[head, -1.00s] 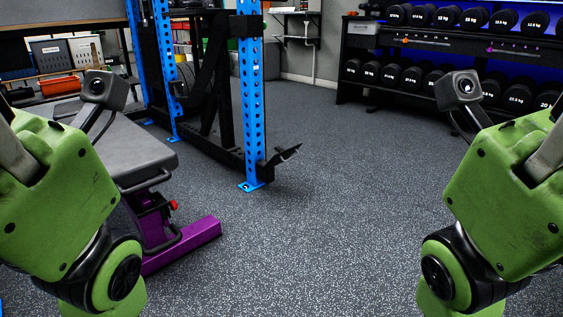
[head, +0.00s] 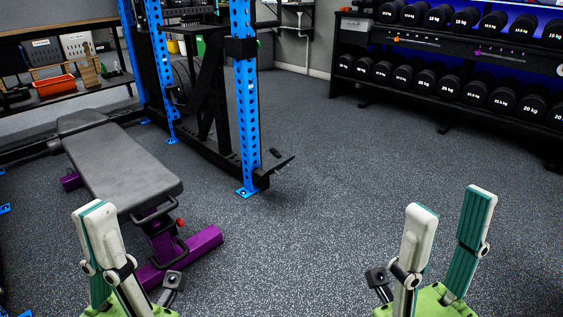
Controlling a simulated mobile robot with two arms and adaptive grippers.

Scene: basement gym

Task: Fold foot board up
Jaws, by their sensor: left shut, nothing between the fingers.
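The foot board (head: 280,161) appears to be the small black plate that sticks out at the foot of the blue rack upright (head: 245,110), tilted up a little to the right, in the middle of the head view. My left gripper (head: 97,212) is at the lower left, fingers pointing up, shut and empty, in front of the bench. My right gripper (head: 451,205) is at the lower right, its two fingers apart with nothing between them. Both grippers are well clear of the foot board.
A grey bench (head: 115,165) with a purple base (head: 195,243) stands at left, close to the rack. A dumbbell rack (head: 450,62) lines the back right. A shelf with a red tray (head: 54,85) is at the far left. The speckled floor (head: 340,180) between them is clear.

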